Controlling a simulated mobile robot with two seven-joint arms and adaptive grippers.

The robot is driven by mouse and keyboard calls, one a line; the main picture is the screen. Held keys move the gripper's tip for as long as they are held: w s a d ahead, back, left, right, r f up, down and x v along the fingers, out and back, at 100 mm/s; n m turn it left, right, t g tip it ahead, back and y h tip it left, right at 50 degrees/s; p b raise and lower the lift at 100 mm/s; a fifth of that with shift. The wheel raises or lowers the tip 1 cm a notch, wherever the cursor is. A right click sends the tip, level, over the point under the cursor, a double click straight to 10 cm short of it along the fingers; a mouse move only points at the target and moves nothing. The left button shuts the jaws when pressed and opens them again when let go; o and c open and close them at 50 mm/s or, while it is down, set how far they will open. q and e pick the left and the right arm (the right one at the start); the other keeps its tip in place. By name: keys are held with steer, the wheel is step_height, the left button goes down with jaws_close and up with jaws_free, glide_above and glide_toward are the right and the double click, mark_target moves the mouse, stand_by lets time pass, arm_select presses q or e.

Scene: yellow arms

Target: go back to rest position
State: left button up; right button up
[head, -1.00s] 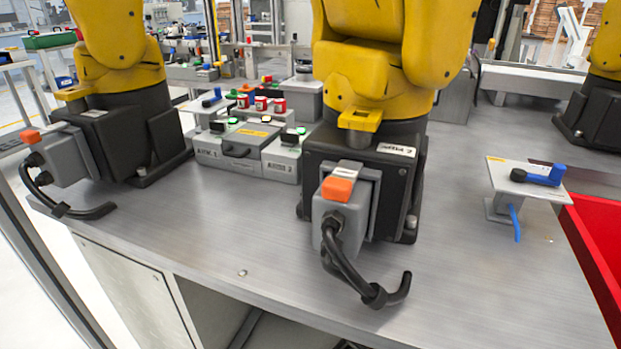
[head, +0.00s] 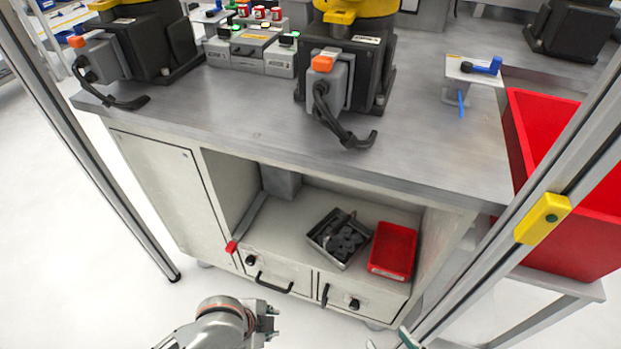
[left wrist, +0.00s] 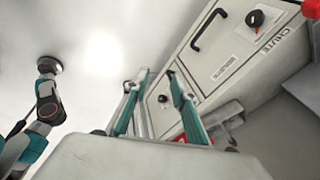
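My left arm's grey end (head: 225,318) comes up from the bottom edge of the head view, in front of the cabinet and over the floor. In the left wrist view my left gripper (left wrist: 157,76) shows two teal fingers spread apart, with nothing between them. Drawer fronts show behind the fingers; I see no contact. A small teal and grey piece (head: 407,338) at the bottom edge of the head view, right of centre, appears to be part of my right gripper. Most of it is cut off, so its fingers cannot be read.
A metal workbench (head: 430,145) with yellow arms stands ahead. Its open shelf holds a grey bin of dark parts (head: 340,238) and a red tray (head: 393,251), above drawers (head: 268,275). A red crate (head: 575,245) and frame post stand right. Floor at lower left is clear.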

arm_select(q)
step_height(320, 180, up, 8)
steer(key=d+r+n+t+h+p, duration=0.1)
steer(key=n+t+h+p, duration=0.15)
steer(key=n+p, duration=0.2)
steer(key=s+a+r+n+t+y+p, duration=0.2)
steer(key=s+a+r+n+t+p, duration=0.2)
steer(key=s+a+r+n+p, duration=0.5)
steer(key=s+a+r+p, duration=0.1)
steer(key=s+a, duration=0.1)
steer(key=s, duration=0.3)
steer(key=shift+a+n+t+y, duration=0.2)
steer(key=shift+n+t+y, duration=0.15)
arm_select(e)
steer(key=s+d+r+g+h, duration=0.1)
steer(key=s+d, duration=0.2)
steer(key=d, duration=0.2)
steer(key=shift+s+r+g+h, duration=0.3)
steer(key=shift+s, duration=0.1)
arm_select(q)
steer(key=shift+r, duration=0.1)
